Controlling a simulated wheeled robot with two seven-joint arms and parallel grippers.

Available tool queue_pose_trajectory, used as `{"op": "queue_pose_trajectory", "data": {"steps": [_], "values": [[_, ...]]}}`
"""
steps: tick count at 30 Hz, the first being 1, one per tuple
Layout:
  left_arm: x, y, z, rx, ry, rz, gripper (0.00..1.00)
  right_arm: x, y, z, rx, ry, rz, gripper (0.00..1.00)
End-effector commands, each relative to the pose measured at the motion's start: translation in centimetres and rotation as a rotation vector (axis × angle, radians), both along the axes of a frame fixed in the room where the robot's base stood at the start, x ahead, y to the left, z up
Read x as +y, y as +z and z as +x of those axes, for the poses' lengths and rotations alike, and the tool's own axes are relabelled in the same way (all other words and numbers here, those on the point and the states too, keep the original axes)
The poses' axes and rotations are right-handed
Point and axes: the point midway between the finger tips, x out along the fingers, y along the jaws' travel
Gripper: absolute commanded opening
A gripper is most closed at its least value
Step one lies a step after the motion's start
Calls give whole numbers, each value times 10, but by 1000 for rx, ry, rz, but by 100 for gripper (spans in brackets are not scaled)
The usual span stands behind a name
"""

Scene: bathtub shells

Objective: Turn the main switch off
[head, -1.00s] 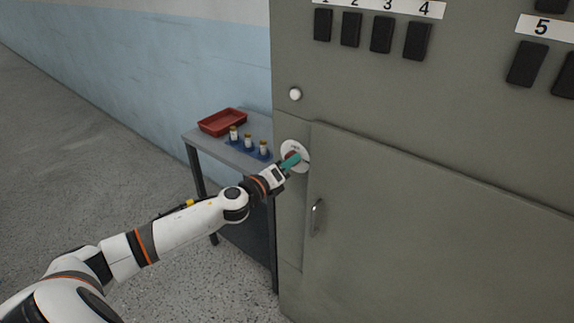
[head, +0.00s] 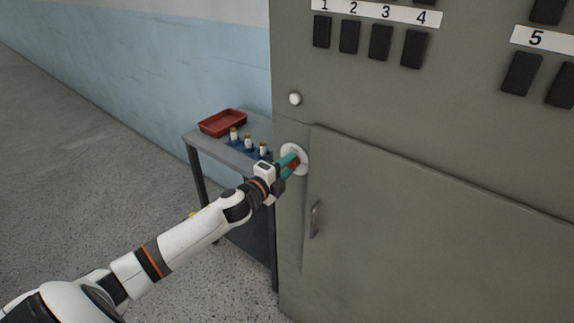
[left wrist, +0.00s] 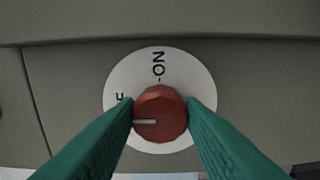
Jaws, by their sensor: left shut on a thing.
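The main switch is a red faceted knob (left wrist: 160,108) on a round white plate (left wrist: 132,75) on the grey cabinet front. My left gripper (left wrist: 160,118) has its two green fingers on either side of the knob, shut on it. The knob's white pointer line faces left in the left wrist view, away from the ON mark at the top. It lies just below a partly hidden label whose visible letter looks like F. In the head view my left gripper (head: 290,161) reaches the plate (head: 301,154) and mostly covers the knob. My right gripper is not in view.
The grey cabinet (head: 430,190) has a door handle (head: 317,219) below right of the switch and a white round button (head: 295,99) above it. Black numbered switches (head: 380,43) are higher up. A side table (head: 205,146) holds a red tray (head: 222,123) and small bottles (head: 248,141).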

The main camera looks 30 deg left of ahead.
Motion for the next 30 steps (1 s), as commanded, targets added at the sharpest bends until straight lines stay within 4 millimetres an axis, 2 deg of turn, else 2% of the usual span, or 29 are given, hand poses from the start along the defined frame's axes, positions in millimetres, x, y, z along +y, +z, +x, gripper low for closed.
{"op": "queue_pose_trajectory", "data": {"steps": [18, 19, 22, 30], "values": [[1, -1, 0, 4, 2, -41, 13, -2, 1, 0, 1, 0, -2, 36], [1, -1, 0, 4, 2, -41, 39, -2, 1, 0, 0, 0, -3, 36], [1, -1, 0, 4, 2, -40, 55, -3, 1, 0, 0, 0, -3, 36], [0, 0, 0, 4, 1, -39, 57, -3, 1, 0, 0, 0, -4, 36]]}}
